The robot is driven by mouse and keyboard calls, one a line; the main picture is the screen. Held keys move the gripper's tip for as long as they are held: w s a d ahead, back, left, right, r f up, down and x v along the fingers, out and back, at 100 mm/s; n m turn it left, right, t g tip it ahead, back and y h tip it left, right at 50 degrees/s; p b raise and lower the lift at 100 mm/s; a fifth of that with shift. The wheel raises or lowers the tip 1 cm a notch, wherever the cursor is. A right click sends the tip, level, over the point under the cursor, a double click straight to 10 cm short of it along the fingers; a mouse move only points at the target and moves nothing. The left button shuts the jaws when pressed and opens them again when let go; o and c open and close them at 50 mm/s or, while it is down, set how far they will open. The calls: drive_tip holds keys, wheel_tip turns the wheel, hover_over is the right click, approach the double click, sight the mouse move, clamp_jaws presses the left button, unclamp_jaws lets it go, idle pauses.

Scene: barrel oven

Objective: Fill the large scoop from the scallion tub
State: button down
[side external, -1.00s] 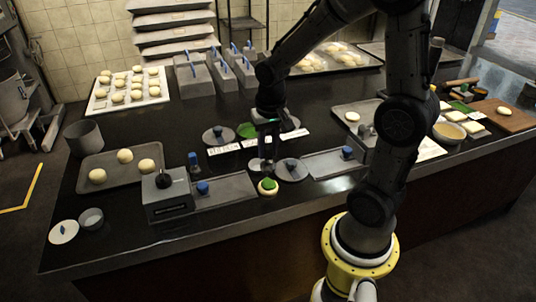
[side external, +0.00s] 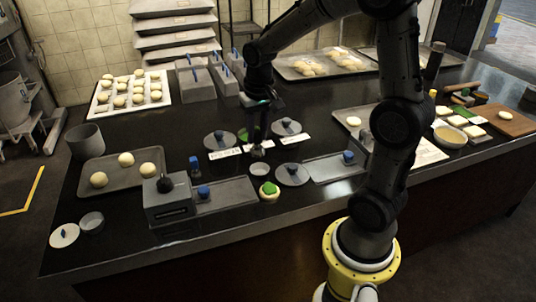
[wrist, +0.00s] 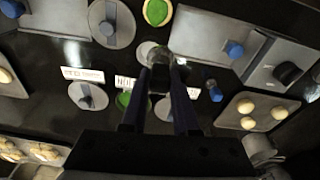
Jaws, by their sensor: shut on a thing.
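My gripper (side external: 257,138) points down over the middle of the counter, and its fingers are shut on a small grey thing (side external: 257,152) that looks like the scoop. In the wrist view the scoop (wrist: 160,78) sits between the fingertips; its bowl and contents cannot be made out. The scallion tub (side external: 242,135), with green inside, is behind and left of my gripper, partly hidden by it. In the wrist view the tub (wrist: 123,101) is partly covered by a finger. The scoop looks held above the counter, apart from the tub.
A bun topped with green (side external: 269,191) sits at the front, beside a small grey disc (side external: 259,169). Round grey lids with knobs (side external: 291,174) and white label cards (side external: 224,154) surround my gripper. A grey box (side external: 168,200) stands front left, near a dough tray (side external: 118,172).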

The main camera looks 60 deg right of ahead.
drive_tip(key=w+d+r, duration=0.1)
drive_tip(key=w+d, duration=0.9)
drive_tip(key=d, duration=0.4)
drive_tip(key=shift+m, duration=0.6)
drive_tip(key=shift+s+d+f, duration=0.1)
drive_tip(key=shift+d+f, duration=0.15)
drive_tip(key=shift+f, duration=1.05)
drive_tip(key=shift+d+f, duration=0.25)
drive_tip(key=shift+f, duration=1)
drive_tip(key=shift+s+d+f, duration=0.1)
drive_tip(key=shift+d+f, duration=0.15)
drive_tip(key=shift+f, duration=1.05)
drive_tip(key=shift+f, duration=0.6)
wheel_tip(320, 180, up, 7)
